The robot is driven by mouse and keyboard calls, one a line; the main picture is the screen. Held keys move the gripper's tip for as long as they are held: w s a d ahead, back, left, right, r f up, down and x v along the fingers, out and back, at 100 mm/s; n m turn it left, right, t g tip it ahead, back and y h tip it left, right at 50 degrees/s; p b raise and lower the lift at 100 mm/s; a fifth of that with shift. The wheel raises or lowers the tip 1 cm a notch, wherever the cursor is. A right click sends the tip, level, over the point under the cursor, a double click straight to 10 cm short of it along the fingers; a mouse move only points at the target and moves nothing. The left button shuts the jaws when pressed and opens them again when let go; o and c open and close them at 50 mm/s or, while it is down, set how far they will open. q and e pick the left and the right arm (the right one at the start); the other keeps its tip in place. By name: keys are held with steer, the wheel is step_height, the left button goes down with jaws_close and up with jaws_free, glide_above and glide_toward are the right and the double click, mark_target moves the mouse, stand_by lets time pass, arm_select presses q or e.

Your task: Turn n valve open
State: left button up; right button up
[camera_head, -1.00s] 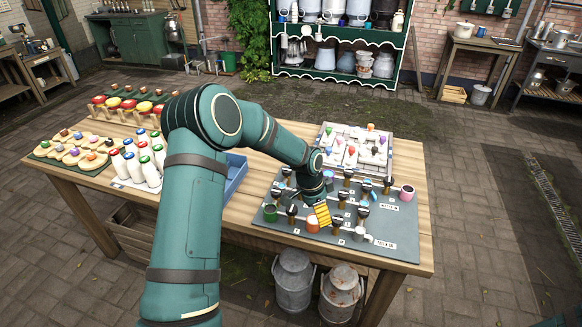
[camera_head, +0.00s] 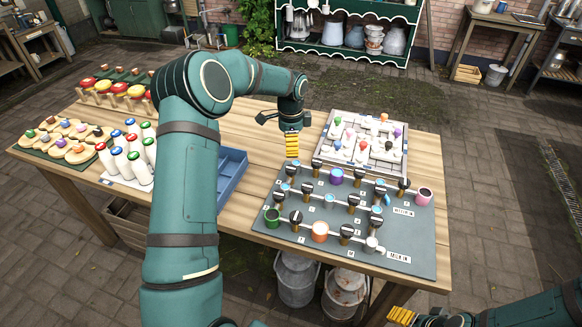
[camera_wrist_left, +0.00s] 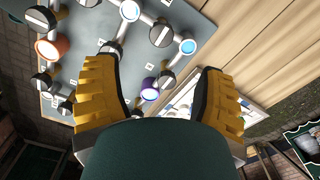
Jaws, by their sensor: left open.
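The grey valve board (camera_head: 420,235) lies on the near right of the table, with several black-handled valves on pale pipes. Small letter labels stand beside them, too small for me to tell which valve is n. One black valve handle (camera_head: 295,217) is at the front between the green and orange cups. My left gripper (camera_head: 292,145) is above the board's far left edge, pointing down and empty. In the left wrist view its yellow fingers are wide apart (camera_wrist_left: 156,75), with a valve handle and the purple cup (camera_wrist_left: 150,90) below between them. My right gripper (camera_head: 405,315) shows partly at the bottom right.
Cups stand on the board: green (camera_head: 272,217), orange (camera_head: 320,231), purple (camera_head: 336,176) and pink (camera_head: 424,196). A pale tray with coloured knobs (camera_head: 385,155) lies behind it. A blue tray (camera_head: 232,172) and white bottles (camera_head: 133,150) are to the left.

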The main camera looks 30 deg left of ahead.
mark_target(291, 168)
arm_select(q)
step_height(291, 168, down, 11)
steer(key=shift+w, duration=0.1)
stand_by(0.4)
jaws_close()
